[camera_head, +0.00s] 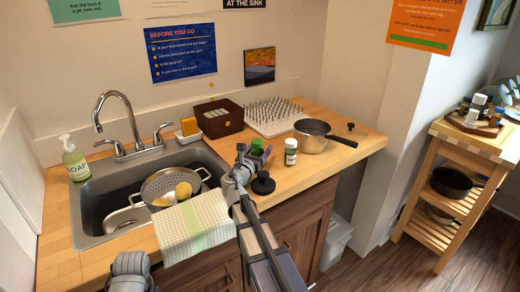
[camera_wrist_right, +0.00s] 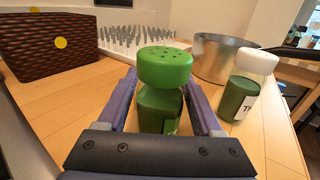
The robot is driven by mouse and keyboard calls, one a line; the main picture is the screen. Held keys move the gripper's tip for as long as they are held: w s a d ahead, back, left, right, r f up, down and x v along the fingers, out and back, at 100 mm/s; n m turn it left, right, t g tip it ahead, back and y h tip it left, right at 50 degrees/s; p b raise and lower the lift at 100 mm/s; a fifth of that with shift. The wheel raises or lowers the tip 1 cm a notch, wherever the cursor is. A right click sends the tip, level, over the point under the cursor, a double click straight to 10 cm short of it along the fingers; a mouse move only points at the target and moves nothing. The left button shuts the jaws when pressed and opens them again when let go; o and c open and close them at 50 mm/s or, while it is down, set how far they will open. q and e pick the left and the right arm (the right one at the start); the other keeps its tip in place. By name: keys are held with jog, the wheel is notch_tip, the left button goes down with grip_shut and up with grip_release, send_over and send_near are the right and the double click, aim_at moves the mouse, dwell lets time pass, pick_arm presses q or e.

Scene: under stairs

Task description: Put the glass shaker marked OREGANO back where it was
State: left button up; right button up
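A green glass shaker with a perforated green cap stands upright on the wooden counter; its cap (camera_wrist_right: 165,67) and body (camera_wrist_right: 160,108) show in the right wrist view. In the head view the shaker (camera_head: 257,144) is partly behind my right gripper (camera_head: 248,160). The right fingers lie on both sides of its body, very close; I cannot tell whether they press on it. Only a sliver of its label shows, so I cannot read it. A similar white-capped shaker (camera_head: 290,152) stands to its right; it also shows in the right wrist view (camera_wrist_right: 238,92).
A brown woven basket (camera_head: 219,119), a white spiked rack (camera_head: 272,117) and a metal pan (camera_head: 313,138) stand behind. The sink (camera_head: 100,195) holds a colander (camera_head: 160,184); a towel (camera_head: 193,222) hangs at the front. A wooden cart (camera_head: 458,145) stands at right.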

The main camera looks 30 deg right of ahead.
jog(key=shift+r, duration=0.2)
jog(key=v, duration=1.2)
jog(key=shift+s, duration=0.1)
